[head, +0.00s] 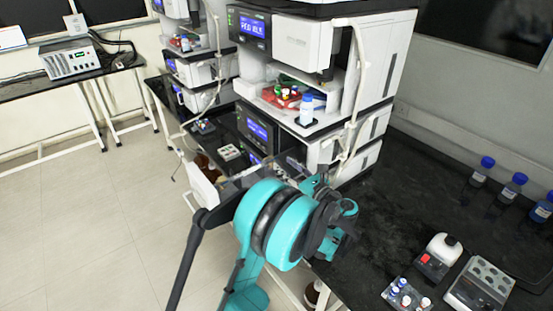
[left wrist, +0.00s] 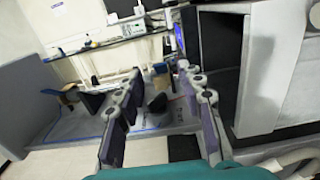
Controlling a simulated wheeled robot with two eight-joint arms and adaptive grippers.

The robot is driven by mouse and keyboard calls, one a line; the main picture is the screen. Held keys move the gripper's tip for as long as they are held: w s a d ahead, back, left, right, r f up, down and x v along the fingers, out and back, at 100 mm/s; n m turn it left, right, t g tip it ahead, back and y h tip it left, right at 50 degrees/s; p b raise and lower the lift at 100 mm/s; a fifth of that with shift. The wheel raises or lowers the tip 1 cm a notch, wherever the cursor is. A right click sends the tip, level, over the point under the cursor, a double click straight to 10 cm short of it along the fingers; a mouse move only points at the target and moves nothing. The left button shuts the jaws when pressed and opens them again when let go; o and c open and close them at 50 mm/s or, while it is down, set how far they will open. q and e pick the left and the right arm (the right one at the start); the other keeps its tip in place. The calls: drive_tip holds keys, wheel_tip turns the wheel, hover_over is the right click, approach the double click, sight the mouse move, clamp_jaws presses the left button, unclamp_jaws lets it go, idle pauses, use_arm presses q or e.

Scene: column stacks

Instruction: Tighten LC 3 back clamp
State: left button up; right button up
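The nearest column stack (head: 315,50) stands on the black bench, with a blue-lit display and an open bay holding red and green items and a blue-capped bottle (head: 306,108). I cannot tell whether it is LC 3, and I cannot make out a back clamp. My left gripper (head: 340,215), teal and black, is in front of this stack's lower right side, above the bench edge. In the left wrist view its two fingers (left wrist: 163,80) are spread apart with nothing between them. A grey and white box-like unit (left wrist: 272,65) stands close on the right there. My right gripper is not in view.
More stacks (head: 190,70) stand behind on the left. On the right bench are blue-capped bottles (head: 512,187), a white and red device (head: 440,255), a vial rack (head: 405,296) and a grey block (head: 480,285). Bare bench lies between; open floor is at left.

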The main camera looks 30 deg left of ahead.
sight(271, 160)
use_arm(q)
drive_tip(key=b+x, duration=0.1)
drive_tip(key=x, duration=0.4)
drive_tip(key=shift+w+a, duration=0.1)
drive_tip(key=shift+a, duration=0.15)
clamp_jaws()
